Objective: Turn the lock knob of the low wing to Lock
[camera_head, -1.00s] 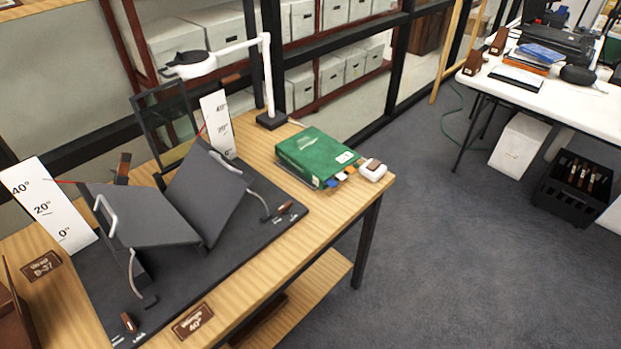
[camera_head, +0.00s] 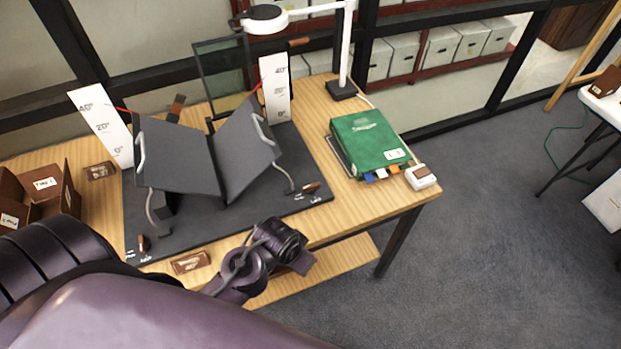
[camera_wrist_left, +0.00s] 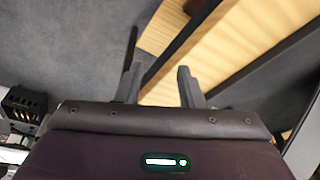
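The dark cradle has two grey wings. The left wing (camera_head: 178,153) looks less steep than the right wing (camera_head: 248,158), but I cannot read either angle exactly. A brown lock knob (camera_head: 141,243) sits at the left wing's front corner, beside a curved metal arm. Another brown knob (camera_head: 311,187) sits by the right wing's front corner. Their lettering is too small to read. My left arm reaches in from the lower left, its wrist in front of the table's front edge. My left gripper (camera_wrist_left: 158,52) is open and empty in the left wrist view. My right gripper is out of view.
A green book (camera_head: 365,143) and a small white device (camera_head: 421,177) lie on the table's right. Brown boxes (camera_head: 40,193) stand at the left. A white lamp (camera_head: 342,50) and angle scales (camera_head: 104,125) rise behind.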

